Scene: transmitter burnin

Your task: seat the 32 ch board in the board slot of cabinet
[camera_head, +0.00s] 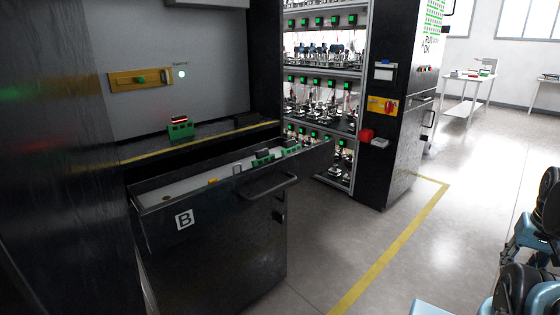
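A dark cabinet stands at the left with its drawer marked B (184,220) pulled open. Several small green boards with dark tops, such as one board (263,157), sit in the drawer toward its right end. Another green board (180,127) with a lit red top stands upright on the ledge behind the drawer. I cannot tell which board is the 32 ch one or which place is the board slot. My gripper is not in view; only my blue and black arm links show at lower right.
A lit rack (318,78) with several shelves of devices stands behind the drawer. A black cabinet (400,150) with a red button is right of it. A yellow floor line (385,257) crosses clear grey floor. White tables (468,85) stand far off.

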